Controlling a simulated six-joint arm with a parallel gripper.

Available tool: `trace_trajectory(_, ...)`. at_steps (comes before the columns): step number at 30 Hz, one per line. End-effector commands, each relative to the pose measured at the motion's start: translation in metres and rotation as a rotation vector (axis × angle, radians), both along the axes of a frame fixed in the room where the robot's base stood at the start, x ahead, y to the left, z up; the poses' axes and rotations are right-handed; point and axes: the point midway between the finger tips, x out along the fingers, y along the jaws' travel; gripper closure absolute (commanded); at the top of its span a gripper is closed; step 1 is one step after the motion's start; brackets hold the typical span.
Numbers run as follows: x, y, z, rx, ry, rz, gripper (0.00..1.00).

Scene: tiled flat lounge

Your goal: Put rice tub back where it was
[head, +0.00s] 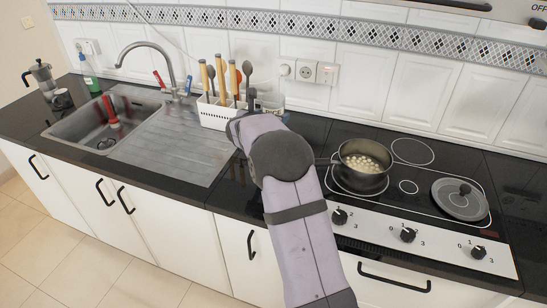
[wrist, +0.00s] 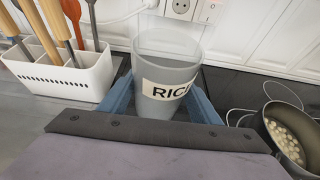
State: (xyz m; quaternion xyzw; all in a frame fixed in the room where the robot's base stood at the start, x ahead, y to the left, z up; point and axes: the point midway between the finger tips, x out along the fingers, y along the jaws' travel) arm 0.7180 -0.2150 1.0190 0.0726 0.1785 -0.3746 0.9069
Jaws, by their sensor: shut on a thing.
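The rice tub (wrist: 168,60) is a translucent grey tub with a white label reading "RIC", the rest cut off, in the wrist view. It stands upright between the blue fingers of my gripper (wrist: 163,88), which is shut on it. The tub is near the back wall, between the utensil basket and the pot. I cannot tell whether its base touches the counter. In the head view my arm hides most of the gripper and tub.
A white utensil basket (head: 216,112) stands left of the tub, also in the wrist view (wrist: 62,75). A pot (head: 362,166) with pale round pieces sits on the hob at right, near a lid (head: 460,200). The sink (head: 100,122) is at left. Wall sockets (head: 306,72) are behind.

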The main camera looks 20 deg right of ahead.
Motion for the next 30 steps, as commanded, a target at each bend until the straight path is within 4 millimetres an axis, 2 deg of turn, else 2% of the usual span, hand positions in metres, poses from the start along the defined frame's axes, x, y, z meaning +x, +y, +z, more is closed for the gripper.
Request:
trace_trajectory(5, 0.000, -0.003, -0.002, 0.000, 0.002, -0.001, 0.70)
trace_trajectory(15, 0.000, -0.002, -0.049, 0.000, 0.005, -0.001, 0.70)
trace_trajectory(19, 0.000, -0.002, -0.060, 0.000, 0.003, -0.001, 0.70)
trace_trajectory(26, 0.000, -0.002, -0.065, 0.000, 0.002, -0.001, 0.70)
trace_trajectory(30, 0.000, -0.002, -0.080, 0.000, 0.005, -0.001, 0.70)
